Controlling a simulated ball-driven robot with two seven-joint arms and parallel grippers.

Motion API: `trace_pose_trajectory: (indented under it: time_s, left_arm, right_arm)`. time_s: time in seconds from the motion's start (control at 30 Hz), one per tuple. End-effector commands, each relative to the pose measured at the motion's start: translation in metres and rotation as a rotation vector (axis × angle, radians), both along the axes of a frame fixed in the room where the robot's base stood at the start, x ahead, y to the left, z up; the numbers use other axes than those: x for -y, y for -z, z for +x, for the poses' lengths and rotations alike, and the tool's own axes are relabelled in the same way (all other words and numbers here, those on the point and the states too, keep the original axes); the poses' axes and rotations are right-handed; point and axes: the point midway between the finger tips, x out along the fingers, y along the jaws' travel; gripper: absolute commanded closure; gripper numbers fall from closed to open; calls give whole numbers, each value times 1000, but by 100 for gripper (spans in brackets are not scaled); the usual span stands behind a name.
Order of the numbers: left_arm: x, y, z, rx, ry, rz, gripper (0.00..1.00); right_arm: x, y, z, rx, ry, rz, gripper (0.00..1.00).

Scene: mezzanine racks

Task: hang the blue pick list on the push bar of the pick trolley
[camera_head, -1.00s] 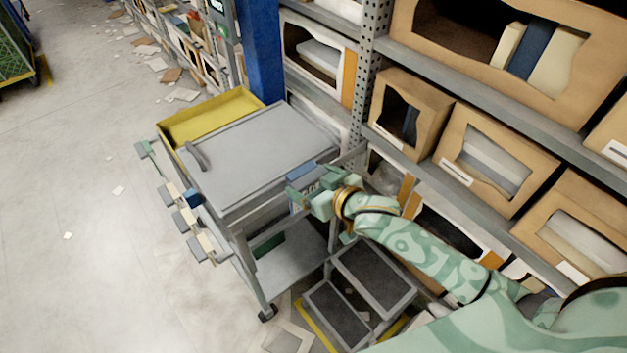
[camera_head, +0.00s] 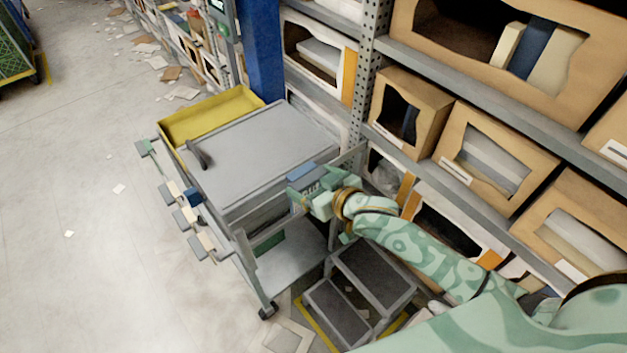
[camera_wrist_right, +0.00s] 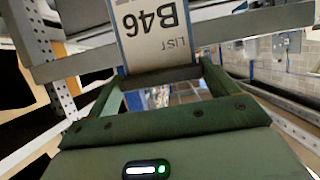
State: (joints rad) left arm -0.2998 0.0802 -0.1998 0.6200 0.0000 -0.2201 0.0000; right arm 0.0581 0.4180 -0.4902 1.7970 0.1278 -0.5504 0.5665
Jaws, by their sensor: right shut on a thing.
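The blue pick list (camera_head: 301,172) is at the near right end of the pick trolley (camera_head: 265,150). In the right wrist view the list (camera_wrist_right: 152,30) is a pale card with blue edges, reading "LIST B46" upside down. My right gripper (camera_head: 312,187) is shut on its dark near edge; the wrist view shows the green fingers (camera_wrist_right: 160,88) on either side. My left gripper is out of view.
A step stool (camera_head: 360,290) stands below my right arm. Racks with boxes (camera_head: 497,160) close off the right. The floor at left is mostly clear.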

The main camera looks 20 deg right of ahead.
Motion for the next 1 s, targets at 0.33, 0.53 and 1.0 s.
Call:
trace_pose_trajectory:
  time_s: [0.33,0.53,1.0]
  left_arm:
    - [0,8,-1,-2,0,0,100]
    - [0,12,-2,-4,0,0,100]
    - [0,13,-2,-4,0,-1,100]
  right_arm:
    - [0,14,0,0,0,0,37]
    - [0,21,0,0,0,1,37]
    - [0,22,0,0,0,1,0]
